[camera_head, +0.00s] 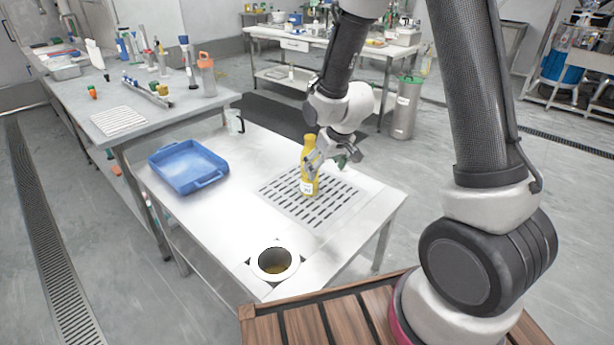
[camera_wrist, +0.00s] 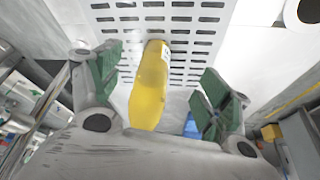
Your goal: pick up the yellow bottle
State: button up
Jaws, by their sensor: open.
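The yellow bottle (camera_head: 309,172) stands upright on the slotted grate of the white table in the head view. It has a white label low on its body. My gripper (camera_head: 326,163) is at the bottle, with its fingers around the bottle's upper part. In the wrist view the bottle (camera_wrist: 150,88) lies between the two green-padded fingers of my gripper (camera_wrist: 158,84). The fingers are spread, with a visible gap on each side of the bottle, and neither pad appears to touch it.
A blue tray (camera_head: 188,166) sits on the table left of the bottle. A round hopper opening (camera_head: 274,262) is at the table's near corner. The slotted grate (camera_head: 318,208) around the bottle is otherwise clear. A grey bench (camera_head: 175,112) with lab items stands behind left.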

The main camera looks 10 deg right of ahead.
aim_at(308, 153)
jog(key=w, duration=0.3)
jog(key=w+a, duration=0.1)
jog(key=w, duration=0.2)
jog(key=w+a, duration=0.1)
jog(key=w, duration=0.2)
jog(key=shift+w+a, duration=0.15)
jog(key=shift+a, duration=0.1)
jog(key=shift+w+f, duration=0.1)
jog(key=shift+f, duration=0.45)
jog(key=c, duration=1.7)
